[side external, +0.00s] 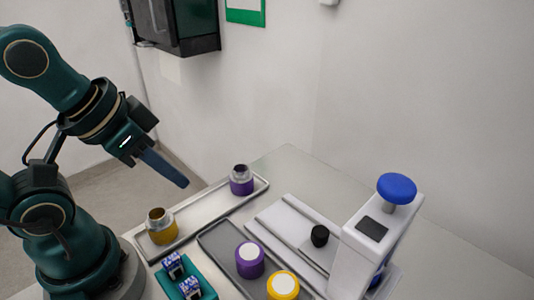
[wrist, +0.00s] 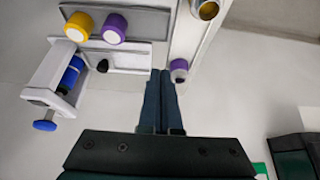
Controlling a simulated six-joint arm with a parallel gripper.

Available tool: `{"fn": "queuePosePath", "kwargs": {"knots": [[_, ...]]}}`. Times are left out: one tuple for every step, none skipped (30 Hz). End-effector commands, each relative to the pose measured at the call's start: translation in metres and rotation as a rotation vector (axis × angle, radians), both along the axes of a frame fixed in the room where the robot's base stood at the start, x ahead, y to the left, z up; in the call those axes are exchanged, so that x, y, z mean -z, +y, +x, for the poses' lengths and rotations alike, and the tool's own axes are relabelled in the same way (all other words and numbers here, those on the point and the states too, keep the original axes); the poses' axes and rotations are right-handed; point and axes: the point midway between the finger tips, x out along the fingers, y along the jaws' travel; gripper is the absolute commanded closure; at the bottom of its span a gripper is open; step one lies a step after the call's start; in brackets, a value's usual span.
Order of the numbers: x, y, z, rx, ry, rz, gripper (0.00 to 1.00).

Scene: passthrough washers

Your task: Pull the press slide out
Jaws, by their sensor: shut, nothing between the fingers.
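The white press (side external: 366,240) stands at the right of the table, with a blue round knob (side external: 397,188) on top. In the wrist view the press (wrist: 52,78) is at the left. Its pale slide (side external: 283,224) lies flat beside it and carries a black knob (side external: 320,236); the black knob also shows in the wrist view (wrist: 102,66). My gripper (side external: 182,182) is shut and empty, raised above the table's far left side, well apart from the knob. In the wrist view its fingers (wrist: 161,76) are together. A blue item (wrist: 71,74) shows inside the press, partly hidden.
A long tray (side external: 205,205) holds a yellow and a purple jar with metallic open tops. A second tray (side external: 222,246) holds purple (side external: 250,260) and yellow (side external: 283,286) white-topped jars. A green holder (side external: 198,270) with small blue-white packs stands front left. A dark wall box (side external: 175,25) hangs behind.

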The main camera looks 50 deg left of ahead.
Motion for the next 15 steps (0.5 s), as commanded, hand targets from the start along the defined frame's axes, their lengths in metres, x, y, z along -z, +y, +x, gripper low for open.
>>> {"fn": "queuePosePath", "kwargs": {"knots": [[0.0, 0.0, 0.0, 0.0, 0.0, 0.0, 1.0], [0.0, 0.0, 0.0, 0.0, 0.0, 0.0, 1.0], [0.0, 0.0, 0.0, 0.0, 0.0, 0.0, 1.0], [0.0, 0.0, 0.0, 0.0, 0.0, 0.0, 1.0], [0.0, 0.0, 0.0, 0.0, 0.0, 0.0, 1.0], [0.0, 0.0, 0.0, 0.0, 0.0, 0.0, 0.96], [0.0, 0.0, 0.0, 0.001, 0.0, 0.0, 0.85], [0.0, 0.0, 0.0, 0.004, 0.0, 0.002, 0.73], [0.0, 0.0, 0.0, 0.013, -0.002, 0.007, 0.58], [-0.001, 0.0, 0.001, 0.024, -0.006, 0.012, 0.46], [-0.002, -0.001, 0.002, 0.039, -0.013, 0.018, 0.35], [-0.006, -0.002, 0.007, 0.065, -0.035, 0.026, 0.31], [-0.012, -0.004, 0.012, 0.089, -0.059, 0.032, 0.31], [-0.017, -0.006, 0.017, 0.117, -0.077, 0.038, 0.31], [-0.023, -0.01, 0.027, 0.163, -0.096, 0.047, 0.31]]}}
